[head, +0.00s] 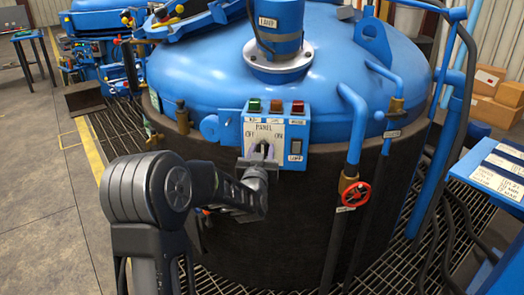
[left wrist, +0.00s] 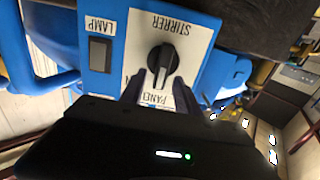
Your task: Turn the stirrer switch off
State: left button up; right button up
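The stirrer switch is a round black knob with a raised grip bar (left wrist: 162,62) on a white and blue panel (left wrist: 205,75) fixed to the tank's front. In the left wrist view its STIRRER label appears upside down, and the bar runs nearly upright in the picture. In the head view OFF is printed at the panel's left and ON at its right; the knob is largely hidden by my gripper. My left gripper (head: 260,163) is at the panel. In the left wrist view its two fingers (left wrist: 160,88) are apart, at the knob's near end. My right gripper is out of view.
A dark rocker marked LAMP (left wrist: 99,54) sits beside the knob. Green, orange and red lights (head: 276,106) top the panel. A red valve wheel (head: 356,194) and blue pipes stand to the right. A blue table (head: 500,165) is at the right edge. Open floor lies left.

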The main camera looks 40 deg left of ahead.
pick_arm(q)
grip_shut()
dwell(0.6)
jog(key=shift+s+a+f+n+b, duration=0.15)
jog(key=shift+n+b, duration=0.45)
jog(key=shift+b, duration=0.6)
jog(key=shift+s+a+f+n+b, duration=0.1)
jog(key=shift+a+n+b, duration=0.05)
jog(key=shift+n+b, duration=1.45)
jog(key=shift+s+a+f+n+b, duration=0.15)
jog(key=shift+n+b, duration=0.9)
jog(key=shift+b, duration=1.1)
jog(key=shift+a+r+n+b, duration=0.1)
jog(key=shift+a+n+b, duration=0.1)
jog(key=shift+n+b, duration=1.4)
jog(key=shift+m, duration=0.25)
